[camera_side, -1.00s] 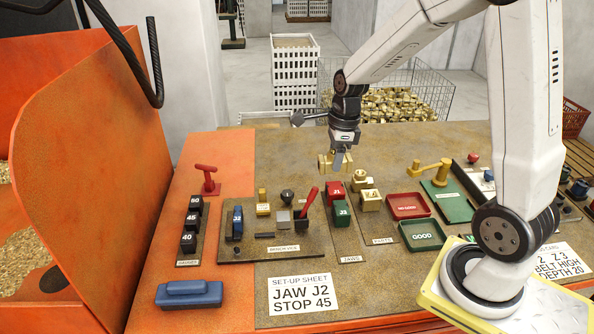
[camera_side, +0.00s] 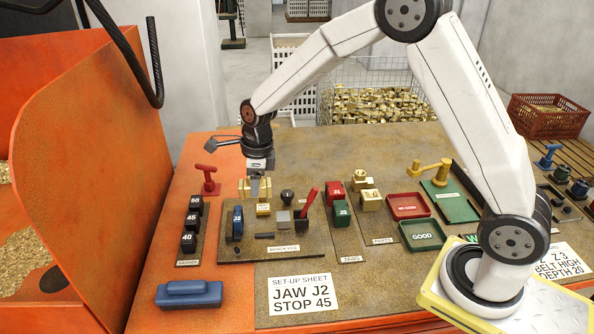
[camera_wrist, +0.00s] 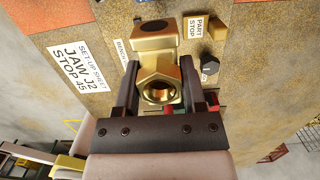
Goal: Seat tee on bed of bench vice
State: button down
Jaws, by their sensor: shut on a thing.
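The brass tee (camera_side: 246,187) is in my gripper (camera_side: 255,190), held above the back left of the bench vice (camera_side: 225,253) in the side view. In the wrist view the tee (camera_wrist: 158,42) sits between the two dark fingers of my gripper (camera_wrist: 158,88), with its hexagonal open end facing the camera. The vice carries a blue block (camera_side: 238,222) on its left, a small brass part stop (camera_side: 263,209), a grey plate (camera_side: 283,216) and a red-handled lever (camera_side: 309,199). A clear gap shows between tee and vice base. The tee hides part of the vice in the wrist view.
The black numbered blocks (camera_side: 189,220) and a red T-handle (camera_side: 207,178) stand to the left. Red and green jaw blocks (camera_side: 342,213) stand right of the vice. Other brass parts (camera_side: 370,200) and the trays (camera_side: 422,234) lie further right.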

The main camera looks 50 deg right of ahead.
jog(key=shift+f, duration=1.4)
jog(key=shift+f, duration=0.15)
jog(key=shift+f, duration=2.1)
jog(key=shift+f, duration=1.45)
dwell(1.2)
grip_release()
jog(key=shift+s, duration=0.1)
jog(key=shift+r, duration=0.15)
dwell(0.4)
